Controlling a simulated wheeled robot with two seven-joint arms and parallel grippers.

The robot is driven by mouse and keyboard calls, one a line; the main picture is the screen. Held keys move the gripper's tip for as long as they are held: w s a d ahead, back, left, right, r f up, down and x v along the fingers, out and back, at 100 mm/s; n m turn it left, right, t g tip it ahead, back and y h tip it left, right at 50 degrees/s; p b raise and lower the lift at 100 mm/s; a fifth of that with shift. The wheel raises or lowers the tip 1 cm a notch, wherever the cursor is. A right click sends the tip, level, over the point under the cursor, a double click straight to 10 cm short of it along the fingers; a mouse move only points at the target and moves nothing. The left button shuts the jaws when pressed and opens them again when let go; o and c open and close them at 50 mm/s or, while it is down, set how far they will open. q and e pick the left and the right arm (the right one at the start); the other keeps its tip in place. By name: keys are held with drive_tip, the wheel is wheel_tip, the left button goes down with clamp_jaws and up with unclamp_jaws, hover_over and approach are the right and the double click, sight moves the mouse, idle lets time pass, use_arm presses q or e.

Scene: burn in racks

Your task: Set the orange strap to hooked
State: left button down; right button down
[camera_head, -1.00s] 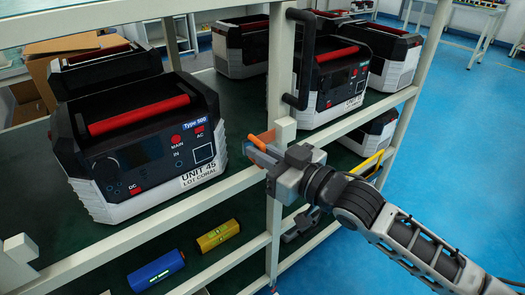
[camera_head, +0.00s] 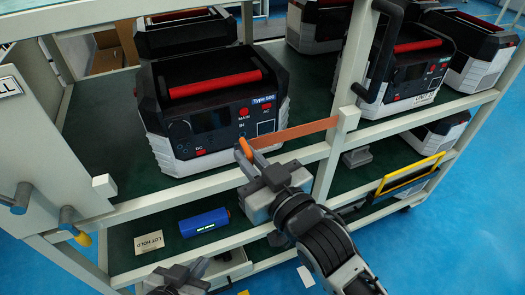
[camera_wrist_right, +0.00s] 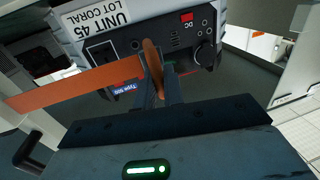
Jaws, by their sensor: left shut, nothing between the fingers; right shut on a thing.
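The orange strap (camera_head: 305,131) runs from a white block on the rack's middle post leftward along the front of the shelf. My right gripper (camera_head: 247,152) is shut on its free end, in front of the Type 500 unit and above the front rail. In the right wrist view the strap (camera_wrist_right: 75,84) stretches off to the left, and its end stands up between the fingers (camera_wrist_right: 158,85). My left gripper (camera_head: 190,273) is low at the bottom edge, shut and empty, apart from the strap.
The black and white Type 500 unit (camera_head: 214,115) stands behind the strap. A white block (camera_head: 104,186) sits on the front rail at the left, near a grey handle (camera_head: 20,198). More units stand at the right.

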drive_tip(key=shift+r, duration=0.15)
drive_tip(key=c, duration=1.6)
unclamp_jaws()
drive_tip(key=shift+c, duration=0.2)
drive_tip(key=shift+r, duration=0.1)
drive_tip(key=shift+d, duration=0.1)
drive_tip(key=b+v, duration=0.1)
drive_tip(key=v, duration=1.5)
